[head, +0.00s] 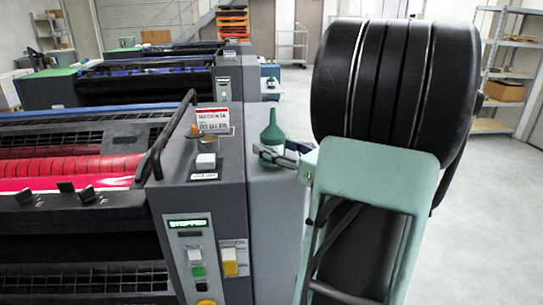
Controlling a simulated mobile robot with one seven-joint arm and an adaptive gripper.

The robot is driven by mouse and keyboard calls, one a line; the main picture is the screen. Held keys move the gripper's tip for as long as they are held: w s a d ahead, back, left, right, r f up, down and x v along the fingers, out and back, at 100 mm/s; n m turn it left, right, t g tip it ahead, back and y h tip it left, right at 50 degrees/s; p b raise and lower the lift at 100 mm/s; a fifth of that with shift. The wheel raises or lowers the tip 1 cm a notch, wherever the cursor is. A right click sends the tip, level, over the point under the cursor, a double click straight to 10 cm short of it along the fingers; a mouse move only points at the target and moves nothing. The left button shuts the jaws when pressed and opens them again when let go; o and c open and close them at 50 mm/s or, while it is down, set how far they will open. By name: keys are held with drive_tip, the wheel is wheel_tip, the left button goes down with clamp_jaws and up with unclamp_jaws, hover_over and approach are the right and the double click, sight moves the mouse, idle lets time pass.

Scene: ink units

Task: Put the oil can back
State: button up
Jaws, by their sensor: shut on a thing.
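The oil can (271,136) is dark green with a narrow spout pointing up. It is upright, over the grey side top (262,183) to the right of the magenta ink unit's cabinet. My gripper (268,153) is shut on the can's lower body, coming in from the right. The gripper and arm hide part of the can's base, so I cannot tell whether it touches the surface.
The magenta ink unit (80,172) has red rollers, a black handrail (172,140) and a "STOPPED" display (187,223). A white sign (213,122) and a small white block (206,161) stand on its cabinet. Other units stand behind. Open floor (480,220) lies to the right.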

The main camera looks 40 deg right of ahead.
drive_tip(key=shift+f, duration=0.35)
drive_tip(key=shift+f, duration=0.1)
drive_tip(key=o, duration=1.5)
drive_tip(key=shift+f, duration=0.1)
drive_tip(key=shift+r, duration=0.25)
drive_tip(key=s+d+p, duration=0.1)
drive_tip(key=s+d, duration=0.1)
drive_tip(key=s, duration=1)
drive_tip(key=shift+a+f, duration=0.1)
